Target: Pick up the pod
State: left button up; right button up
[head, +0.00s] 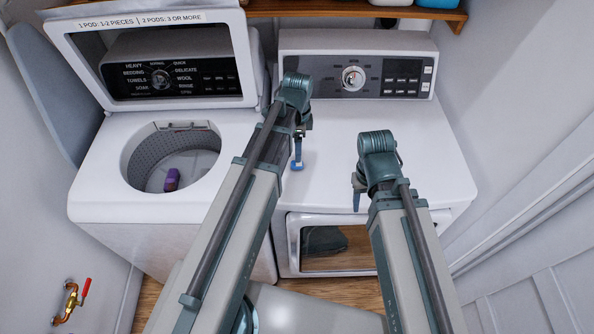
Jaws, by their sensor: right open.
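A small purple object (172,180) with a reddish lower edge lies inside the open washer drum (150,157) at the left. It is too small to tell for sure whether it is a pod. My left gripper (297,166) points down over the dryer's white top (330,150), right of the washer opening. It shows edge-on, so its jaws cannot be judged. My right gripper (357,198) is open near the dryer's front edge, partly hidden by its own wrist. Both grippers are well away from the purple object.
The washer lid (238,60) stands raised, with a pod-count label (140,20) on it. A dark item (325,239) shows behind the dryer's front window. A wooden shelf (330,9) with containers is at the top. A red-handled valve (72,300) is lower left.

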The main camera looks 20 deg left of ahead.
aim_at(297, 167)
pick_arm(q)
jog(key=shift+f+b, duration=0.7)
jog(key=shift+f, duration=0.5)
pick_arm(e)
jog(key=shift+f, duration=1.15)
pick_arm(q)
notch_tip(297, 167, down, 5)
jog(key=b, duration=0.5)
jog(key=shift+a+f, duration=0.1)
jog(key=shift+f, duration=0.05)
jog(key=shift+c, duration=0.4)
grip_shut()
pick_arm(e)
notch_tip(297, 167, down, 5)
jog(key=shift+f, duration=0.1)
